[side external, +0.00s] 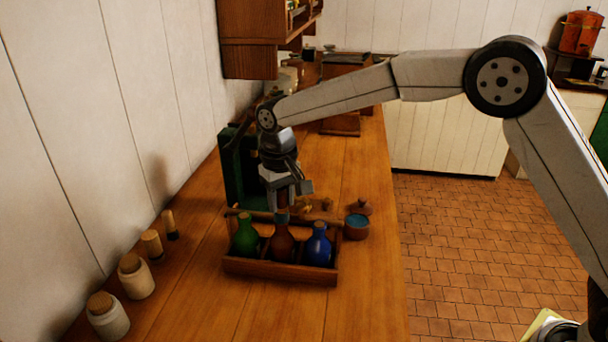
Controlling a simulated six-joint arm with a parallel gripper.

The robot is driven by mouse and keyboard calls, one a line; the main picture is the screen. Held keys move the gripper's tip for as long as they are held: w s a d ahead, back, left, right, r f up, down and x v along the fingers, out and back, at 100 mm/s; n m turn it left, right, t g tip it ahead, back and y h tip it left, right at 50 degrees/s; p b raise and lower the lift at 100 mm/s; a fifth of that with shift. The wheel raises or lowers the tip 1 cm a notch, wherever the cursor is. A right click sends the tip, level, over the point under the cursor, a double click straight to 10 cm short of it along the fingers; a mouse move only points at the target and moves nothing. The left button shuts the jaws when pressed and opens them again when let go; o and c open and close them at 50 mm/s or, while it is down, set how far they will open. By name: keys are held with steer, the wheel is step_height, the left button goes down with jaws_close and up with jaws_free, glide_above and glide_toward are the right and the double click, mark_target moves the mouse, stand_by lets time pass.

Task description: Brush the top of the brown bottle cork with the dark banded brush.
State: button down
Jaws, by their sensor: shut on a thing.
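A brown bottle (282,245) stands upright in the middle of a wooden bottle rack (278,271), between a green bottle (245,238) and a blue bottle (318,248). My gripper (284,203) points down right above the brown bottle. I cannot tell whether the brush touches the cork.
A dark green box (237,175) stands behind. Several corked jars and small cylinders, such as a pale jar (136,277), line the left wall. The counter (215,308) in front is clear.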

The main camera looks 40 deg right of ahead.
steer(key=shift+w+a, duration=0.4)
steer(key=shift+w+a+r, duration=0.1)
steer(key=shift+r, duration=3.9)
